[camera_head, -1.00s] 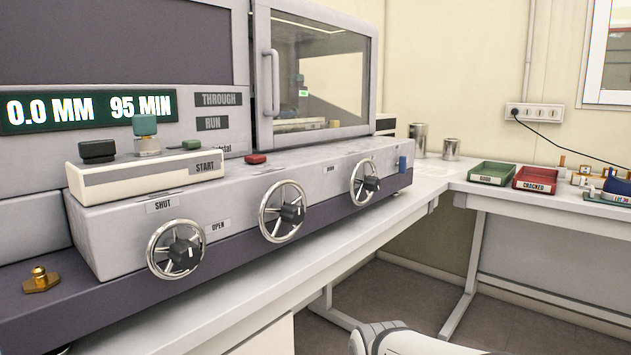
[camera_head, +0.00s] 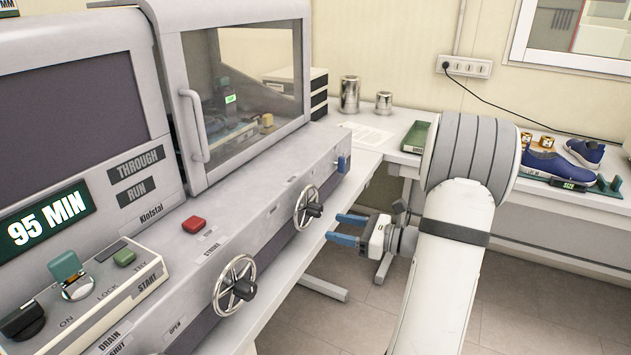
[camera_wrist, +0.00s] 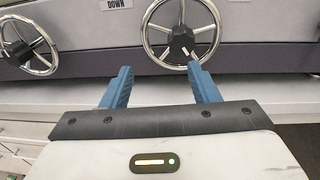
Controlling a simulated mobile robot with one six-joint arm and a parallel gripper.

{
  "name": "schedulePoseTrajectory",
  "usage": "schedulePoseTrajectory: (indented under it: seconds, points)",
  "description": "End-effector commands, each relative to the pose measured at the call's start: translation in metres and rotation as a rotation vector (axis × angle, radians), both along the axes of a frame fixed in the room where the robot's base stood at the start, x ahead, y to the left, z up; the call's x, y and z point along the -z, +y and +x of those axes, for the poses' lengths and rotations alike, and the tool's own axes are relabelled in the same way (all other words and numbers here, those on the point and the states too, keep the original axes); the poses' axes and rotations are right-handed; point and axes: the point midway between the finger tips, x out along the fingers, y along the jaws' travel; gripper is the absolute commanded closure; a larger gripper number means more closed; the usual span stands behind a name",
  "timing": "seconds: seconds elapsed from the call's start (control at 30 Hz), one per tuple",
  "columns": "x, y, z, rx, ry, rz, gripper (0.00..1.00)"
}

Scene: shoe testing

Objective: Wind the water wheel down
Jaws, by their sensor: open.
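Two spoked metal handwheels show on the machine's front: a near one (camera_head: 244,290) and a far one (camera_head: 314,209), each with a dark hub knob. I cannot read which is labelled water. My gripper (camera_head: 341,228) is open and empty, its blue fingers just right of the far wheel and pointing toward the machine. In the wrist view the far wheel (camera_wrist: 182,42) stands ahead of the spread fingers (camera_wrist: 160,70), with its knob between and beyond the tips. A DOWN label (camera_wrist: 116,4) is to its left. The fingers appear apart from the wheel.
The near wheel also shows at left in the wrist view (camera_wrist: 38,62). A red button (camera_head: 194,224) and a control box (camera_head: 110,295) sit on the machine's ledge. A blue part (camera_head: 343,163) is at its far end. Blue shoes (camera_head: 553,164) stand on the right bench.

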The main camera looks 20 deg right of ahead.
Motion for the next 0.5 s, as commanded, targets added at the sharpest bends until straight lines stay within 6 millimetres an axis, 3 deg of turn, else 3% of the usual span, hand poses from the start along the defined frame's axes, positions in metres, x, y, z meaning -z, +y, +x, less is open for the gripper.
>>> schedulePoseTrajectory:
  seconds: [0.07,0.17,0.5]
  points:
    - [-0.01,-0.017,0.001,0.052,-0.007,0.041,0.45]
    - [-0.011,-0.024,0.005,0.079,-0.013,0.065,0.45]
    - [-0.01,0.008,0.045,0.079,-0.014,0.064,0.45]
